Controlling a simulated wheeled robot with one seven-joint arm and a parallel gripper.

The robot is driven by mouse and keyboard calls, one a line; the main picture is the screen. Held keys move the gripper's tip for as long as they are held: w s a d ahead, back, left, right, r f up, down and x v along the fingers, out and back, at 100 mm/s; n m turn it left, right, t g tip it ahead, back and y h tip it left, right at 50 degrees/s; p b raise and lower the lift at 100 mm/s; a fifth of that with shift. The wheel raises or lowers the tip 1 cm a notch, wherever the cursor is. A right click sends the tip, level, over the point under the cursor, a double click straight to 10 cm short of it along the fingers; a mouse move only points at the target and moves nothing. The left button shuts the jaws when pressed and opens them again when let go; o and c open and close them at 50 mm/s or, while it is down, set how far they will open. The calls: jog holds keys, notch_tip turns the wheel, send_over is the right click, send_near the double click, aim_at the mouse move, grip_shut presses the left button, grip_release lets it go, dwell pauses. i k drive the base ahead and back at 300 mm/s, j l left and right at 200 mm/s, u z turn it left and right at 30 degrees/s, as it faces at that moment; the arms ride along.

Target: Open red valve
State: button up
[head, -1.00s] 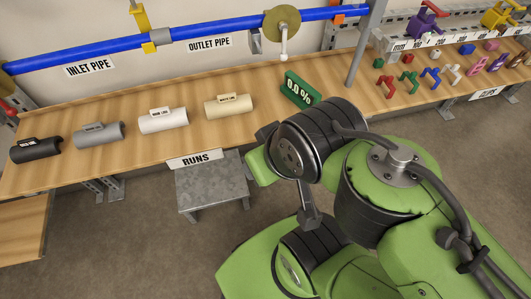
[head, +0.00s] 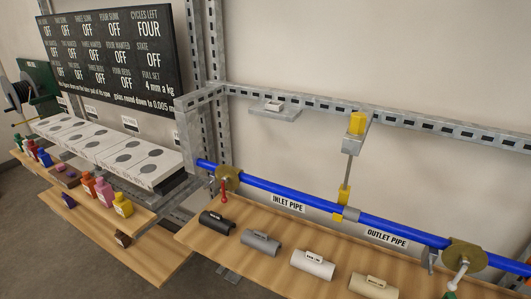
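The red valve handle (head: 224,190) is at the left end of the blue pipe (head: 300,198) in the head view. It hangs down below a round brass-coloured disc (head: 228,177), just left of the "INLET PIPE" label (head: 288,203). It is small in the picture, and I cannot tell whether the valve is open or closed. My gripper and arm are out of view, so nothing of the gripper's state shows.
Dark, grey, white and tan pipe pieces (head: 314,264) lie on the wooden shelf (head: 262,222) below the pipe. A white-handled valve (head: 459,273) is at the right. A black status board (head: 110,50) hangs at the left above white boxes (head: 107,150) and coloured bottles (head: 104,192).

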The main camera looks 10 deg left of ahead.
aim_at(225, 179)
jog(key=i+j+u, duration=0.1)
jog(key=j+u, duration=0.15)
jog(key=u, duration=0.2)
jog(key=i+j+u, duration=0.1)
jog(key=u, duration=0.35)
jog(key=i+j+u, duration=0.15)
jog(key=u, duration=0.35)
jog(key=i+j+u, duration=0.2)
jog(key=u, duration=0.25)
jog(key=i+j+u, duration=0.1)
jog(key=u, duration=0.35)
jog(key=i+u, duration=0.2)
jog(key=u, duration=0.25)
